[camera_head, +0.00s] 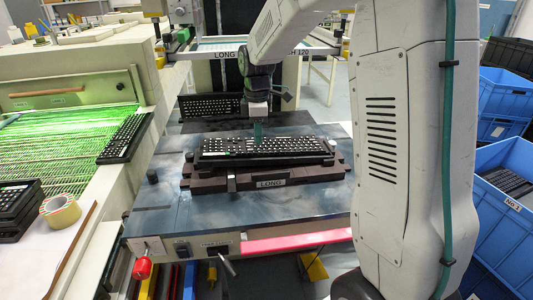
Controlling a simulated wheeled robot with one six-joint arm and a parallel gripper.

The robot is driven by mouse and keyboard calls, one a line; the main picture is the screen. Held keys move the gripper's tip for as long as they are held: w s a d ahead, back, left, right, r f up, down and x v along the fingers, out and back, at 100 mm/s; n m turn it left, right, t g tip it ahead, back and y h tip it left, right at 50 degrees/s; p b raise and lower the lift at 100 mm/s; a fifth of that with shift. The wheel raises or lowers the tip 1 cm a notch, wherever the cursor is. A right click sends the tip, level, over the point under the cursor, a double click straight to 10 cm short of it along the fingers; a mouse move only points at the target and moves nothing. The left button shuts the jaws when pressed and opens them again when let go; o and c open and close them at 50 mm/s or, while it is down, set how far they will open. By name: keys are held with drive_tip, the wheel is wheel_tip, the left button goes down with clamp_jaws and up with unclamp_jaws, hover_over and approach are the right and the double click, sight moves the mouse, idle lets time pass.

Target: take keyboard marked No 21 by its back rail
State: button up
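A black keyboard with pale key legends (228,148) lies on a dark fixture (207,180) labelled LONG, on the blue-grey machine table. My gripper (257,136) points down at the keyboard's back edge, near its middle. Its teal finger reaches the back edge, but I cannot tell whether it touches or grips it. The fingers overlap in this view, so their opening is not visible. No number 21 is readable on any keyboard. A second keyboard (208,106) leans behind the table, left of my gripper. Another keyboard (125,138) lies on the dryer's edge at left.
A dryer with a green-lit mesh belt (65,140) stands at left. Stacked keyboards (14,205) and a tape roll (60,211) sit at lower left. Blue crates (503,95) stand at right. A frame marked LONG (225,54) hangs above the table. A pink-red bar (295,240) runs along the table front.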

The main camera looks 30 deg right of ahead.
sight(259, 154)
drive_tip(key=shift+f+n, duration=0.35)
drive_tip(key=shift+n, duration=0.05)
drive_tip(key=f, duration=0.7)
drive_tip(key=shift+s+f, duration=0.15)
drive_tip(key=shift+s, duration=0.05)
